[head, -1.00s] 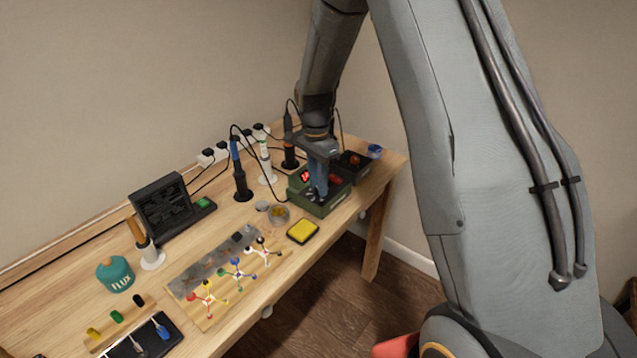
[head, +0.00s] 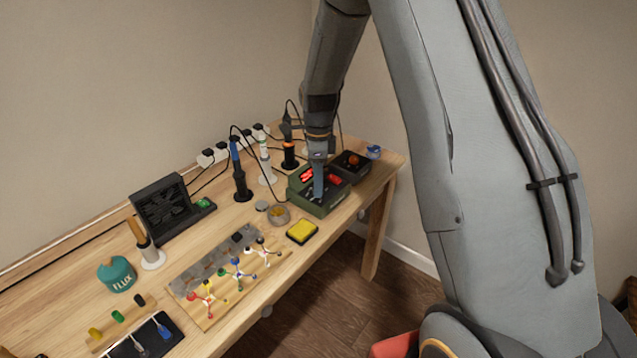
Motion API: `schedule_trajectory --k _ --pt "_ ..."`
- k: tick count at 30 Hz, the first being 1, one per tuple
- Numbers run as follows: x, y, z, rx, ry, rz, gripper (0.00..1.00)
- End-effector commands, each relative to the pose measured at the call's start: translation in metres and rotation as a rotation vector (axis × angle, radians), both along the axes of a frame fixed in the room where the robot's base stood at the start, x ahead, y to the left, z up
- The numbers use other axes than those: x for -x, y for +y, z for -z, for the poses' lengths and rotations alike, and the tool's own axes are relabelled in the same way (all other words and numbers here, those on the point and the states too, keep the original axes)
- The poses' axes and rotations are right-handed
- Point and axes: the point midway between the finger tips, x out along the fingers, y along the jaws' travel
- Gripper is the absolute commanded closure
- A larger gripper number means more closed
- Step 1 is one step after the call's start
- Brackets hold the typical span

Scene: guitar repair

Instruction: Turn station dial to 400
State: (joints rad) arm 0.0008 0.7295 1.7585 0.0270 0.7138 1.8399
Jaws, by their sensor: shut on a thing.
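The green soldering station (head: 309,203) stands near the right end of the bench. Its red display (head: 307,174) is lit, but the digits are too small to read. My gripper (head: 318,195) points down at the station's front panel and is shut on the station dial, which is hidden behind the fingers. The dial's pointer and scale cannot be made out.
A dark box with an orange-red knob (head: 353,160) stands right of the station. Iron holders (head: 241,185) with cables stand to the left. A yellow sponge tray (head: 302,231) and a small round dish (head: 279,214) lie in front. Bare wood shows front left.

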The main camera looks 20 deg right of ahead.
Motion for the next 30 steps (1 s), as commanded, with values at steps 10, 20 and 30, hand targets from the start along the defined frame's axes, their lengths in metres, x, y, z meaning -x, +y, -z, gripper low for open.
schedule_trajectory --k 10,20,30 --pt "-0.0026 -0.0002 -0.0021 0.0 -0.007 0.022 1.0" --pt "-0.0019 0.0 -0.0016 0.0 -0.005 0.021 0.59" --pt "-0.0017 0.0 -0.0048 0.0 -0.003 0.02 0.59"
